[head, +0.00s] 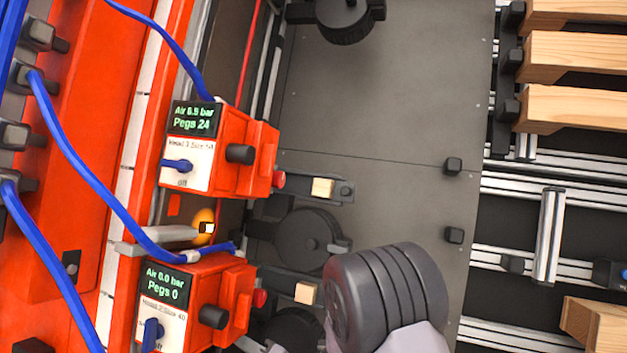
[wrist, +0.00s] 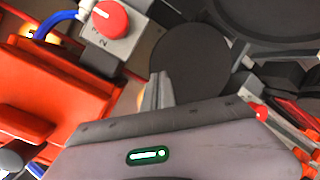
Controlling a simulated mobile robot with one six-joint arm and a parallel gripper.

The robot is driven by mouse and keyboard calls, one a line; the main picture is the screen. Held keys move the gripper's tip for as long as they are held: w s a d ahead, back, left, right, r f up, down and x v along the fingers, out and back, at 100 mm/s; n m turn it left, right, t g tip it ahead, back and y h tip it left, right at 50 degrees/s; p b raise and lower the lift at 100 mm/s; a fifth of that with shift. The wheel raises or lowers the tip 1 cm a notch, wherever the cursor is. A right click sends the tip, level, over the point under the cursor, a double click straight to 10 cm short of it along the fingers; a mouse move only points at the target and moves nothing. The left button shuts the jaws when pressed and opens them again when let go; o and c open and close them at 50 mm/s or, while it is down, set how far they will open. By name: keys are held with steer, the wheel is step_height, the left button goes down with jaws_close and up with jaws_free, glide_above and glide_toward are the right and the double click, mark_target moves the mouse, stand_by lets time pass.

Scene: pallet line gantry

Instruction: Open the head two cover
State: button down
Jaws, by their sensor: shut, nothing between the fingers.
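Two orange head units stand on the left in the head view. The lower one (head: 216,294) reads "Air 0.0 bar, Pegs 0". Their name labels are too blurred to read surely; the lower may say head 2. Each has a black knob on its orange front, and I see no open front. My gripper shows in the wrist view as two thin fingers (wrist: 157,92), shut and empty, before a dark round disc (wrist: 192,68). In the head view my dark wrist hides the fingers, right of the lower unit.
A red knob (wrist: 110,18) on a grey numbered box is near the fingers. Blue hoses (head: 90,170) run across the left. A dark round disc (head: 308,232) lies between wooden blocks on brackets. Wooden boards (head: 570,57) lie upper right. The grey plate (head: 385,95) is largely bare.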

steer(key=v, duration=0.9)
steer(key=shift+d+b, duration=0.3)
steer(key=shift+d, duration=0.05)
stand_by(0.4)
steer(key=s+a+r+n+g+b, duration=0.1)
steer(key=s+r+n+g+b, duration=0.15)
steer(key=s+n+g, duration=0.45)
steer(key=s+a+r+n+g+b, duration=0.1)
steer(key=s+r+n+g, duration=0.25)
steer(key=s+n, duration=0.75)
steer(key=d+r+n+t+h+b, duration=0.1)
steer(key=d+n+t+h+b, duration=0.2)
steer(key=d+n+t+h, duration=0.3)
steer(key=d+n+h, duration=0.5)
steer(key=d+n, duration=0.6)
steer(key=d, duration=0.2)
steer(key=shift+r+n, duration=0.2)
steer(key=shift+n, duration=0.1)
